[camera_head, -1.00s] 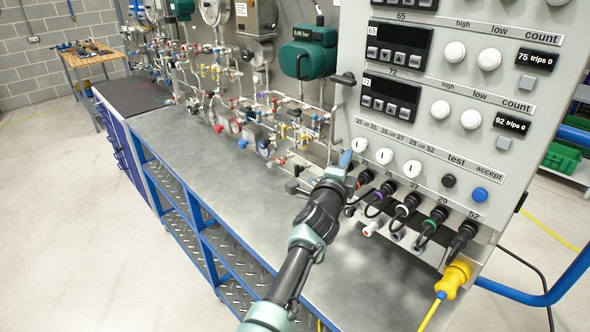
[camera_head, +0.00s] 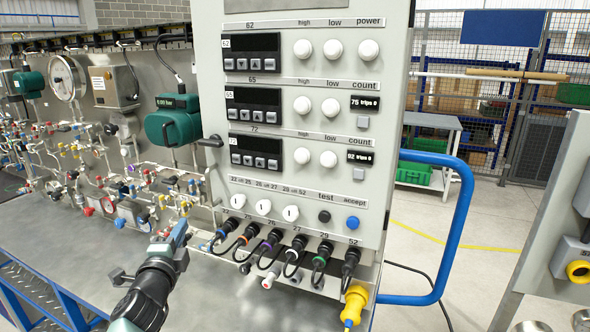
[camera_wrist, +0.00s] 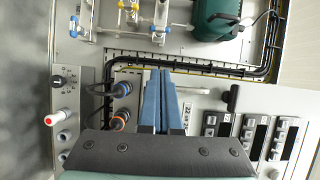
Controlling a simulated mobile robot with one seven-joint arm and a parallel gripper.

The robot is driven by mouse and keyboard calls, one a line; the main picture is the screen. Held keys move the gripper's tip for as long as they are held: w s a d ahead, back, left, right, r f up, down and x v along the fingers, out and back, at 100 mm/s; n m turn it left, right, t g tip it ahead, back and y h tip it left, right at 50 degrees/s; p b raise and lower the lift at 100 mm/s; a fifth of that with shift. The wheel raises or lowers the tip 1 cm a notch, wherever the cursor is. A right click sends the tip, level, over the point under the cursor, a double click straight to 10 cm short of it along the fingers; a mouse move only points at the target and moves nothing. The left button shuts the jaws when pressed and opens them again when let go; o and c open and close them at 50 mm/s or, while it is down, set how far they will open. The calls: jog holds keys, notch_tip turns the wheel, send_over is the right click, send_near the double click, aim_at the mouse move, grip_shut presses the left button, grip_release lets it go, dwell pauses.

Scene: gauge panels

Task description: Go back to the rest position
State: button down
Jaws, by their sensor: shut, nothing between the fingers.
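My gripper (camera_head: 172,238) is at the lower left in the head view, in front of the lower left corner of the grey gauge panel (camera_head: 375,215). Its blue fingers (camera_wrist: 159,100) are together and empty in the wrist view, pointing toward the pipework wall. The panel's lower edge carries a row of black cable plugs with coloured rings (camera_head: 272,240). Two of these plugs show left of the fingers in the wrist view (camera_wrist: 122,88). I cannot tell the exact gap between the gripper and the panel.
The metal bench top (camera_head: 60,232) runs left under the pipework. A green regulator (camera_head: 173,124) is above it. A yellow connector (camera_head: 355,302) hangs below the panel. A blue rail (camera_head: 466,190) juts out at the panel's right. Open floor (camera_head: 415,240) lies beyond the rail.

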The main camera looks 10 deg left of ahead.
jog(key=w+d+r+n+t+h, duration=0.2)
jog(key=d+r, duration=0.7)
jog(key=d, duration=0.6)
jog(key=s+d+r+n+t+h+b, duration=0.1)
jog(key=s+d+r+n+t, duration=0.1)
jog(key=s+d+r, duration=0.4)
jog(key=s+d+r+n+t+h+b, duration=0.1)
jog(key=d+r+n+t+h+b, duration=0.1)
jog(key=d+r, duration=0.75)
jog(key=s+r+n+t+y, duration=0.1)
jog(key=s+r+n, duration=0.4)
jog(key=s, duration=0.8)
jog(key=s+r+n+t+y+b, duration=0.1)
jog(key=s+r+n, duration=0.3)
jog(key=s, duration=0.9)
jog(key=shift+d+r+n+t+b, duration=0.3)
jog(key=shift+d+r+n+t, duration=0.1)
jog(key=shift+r+t, duration=0.3)
